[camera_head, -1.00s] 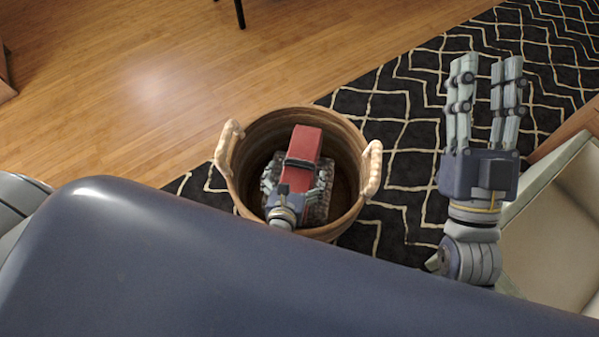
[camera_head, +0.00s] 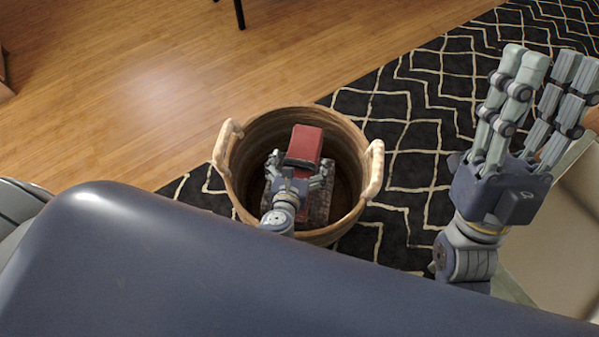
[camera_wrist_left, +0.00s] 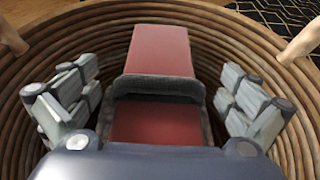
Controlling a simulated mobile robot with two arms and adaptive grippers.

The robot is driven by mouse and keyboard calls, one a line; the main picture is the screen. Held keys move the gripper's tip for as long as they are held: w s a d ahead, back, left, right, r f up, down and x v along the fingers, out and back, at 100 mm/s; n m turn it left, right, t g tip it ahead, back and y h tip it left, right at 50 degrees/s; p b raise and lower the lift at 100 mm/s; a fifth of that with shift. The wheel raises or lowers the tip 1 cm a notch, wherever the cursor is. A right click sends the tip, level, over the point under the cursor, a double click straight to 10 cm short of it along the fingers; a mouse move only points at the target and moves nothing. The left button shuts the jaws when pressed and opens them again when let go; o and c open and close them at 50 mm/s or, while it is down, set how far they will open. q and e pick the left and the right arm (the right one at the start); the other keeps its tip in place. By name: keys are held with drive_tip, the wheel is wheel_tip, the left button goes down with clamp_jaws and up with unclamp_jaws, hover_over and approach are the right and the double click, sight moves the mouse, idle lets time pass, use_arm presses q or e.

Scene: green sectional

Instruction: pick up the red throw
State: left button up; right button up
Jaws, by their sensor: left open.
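The red throw (camera_head: 305,143) is folded into a block with a dark grey band across it. It stands inside a round woven basket (camera_head: 348,140). A grey patterned item shows beside and below it in the head view. My left gripper (camera_head: 299,172) is open and down inside the basket, over the near part of the throw. In the left wrist view the throw (camera_wrist_left: 160,52) lies between the two spread sets of fingers, with gaps on both sides. My right gripper (camera_head: 540,105) is open and empty, raised over the rug at the right.
The basket has two pale rope handles, left (camera_head: 221,147) and right (camera_head: 376,170). A black rug with cream zigzags (camera_head: 420,130) lies under and beyond it. A pale box-like piece (camera_head: 565,235) is at the lower right. Wood floor (camera_head: 130,90) is clear at the left.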

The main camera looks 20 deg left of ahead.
use_arm(q)
drive_tip(key=shift+r, duration=0.1)
drive_tip(key=c, duration=1.8)
drive_tip(key=shift+c, duration=0.2)
